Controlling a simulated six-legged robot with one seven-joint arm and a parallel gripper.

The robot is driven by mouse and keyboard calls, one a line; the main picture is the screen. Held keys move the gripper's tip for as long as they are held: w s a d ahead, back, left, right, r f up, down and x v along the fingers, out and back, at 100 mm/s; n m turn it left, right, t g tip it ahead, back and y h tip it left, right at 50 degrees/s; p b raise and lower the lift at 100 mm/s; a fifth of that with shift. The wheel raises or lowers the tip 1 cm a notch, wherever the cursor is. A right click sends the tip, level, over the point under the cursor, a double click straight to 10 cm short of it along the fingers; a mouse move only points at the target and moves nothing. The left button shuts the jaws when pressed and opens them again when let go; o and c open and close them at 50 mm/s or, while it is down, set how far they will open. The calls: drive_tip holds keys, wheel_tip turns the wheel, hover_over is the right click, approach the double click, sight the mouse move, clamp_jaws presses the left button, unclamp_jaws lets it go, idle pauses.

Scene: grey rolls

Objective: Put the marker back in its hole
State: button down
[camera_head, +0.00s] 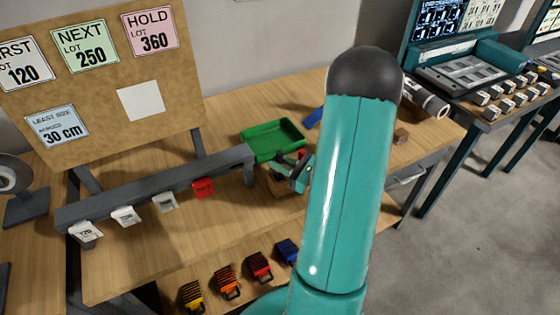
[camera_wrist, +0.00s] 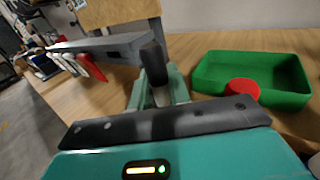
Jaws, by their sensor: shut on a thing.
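My gripper (camera_head: 293,172) is over the bench just in front of the green tray and near the right end of the grey rail. In the wrist view my gripper (camera_wrist: 158,84) is shut on a marker (camera_wrist: 153,56) with a dark upper part and a paler lower part. The marker stands roughly upright between the teal fingers, and its lower end is hidden. A brown wooden block (camera_head: 280,187) shows just below my gripper in the head view. I cannot make out a hole in it, nor tell whether the marker touches it.
A green tray (camera_head: 272,139) lies behind my gripper; a red round thing (camera_wrist: 242,88) shows at its near wall in the wrist view. A grey rail (camera_head: 160,185) with white tags and a red tag (camera_head: 203,188) runs left. My teal arm hides part of the bench.

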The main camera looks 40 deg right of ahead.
drive_tip(key=shift+f, duration=1.25)
drive_tip(key=c, duration=1.2)
unclamp_jaws()
drive_tip(key=shift+c, duration=0.2)
drive_tip(key=shift+s, duration=0.1)
drive_tip(key=v, duration=1.3)
drive_tip(key=shift+s+d, duration=0.15)
drive_tip(key=shift+s, duration=0.2)
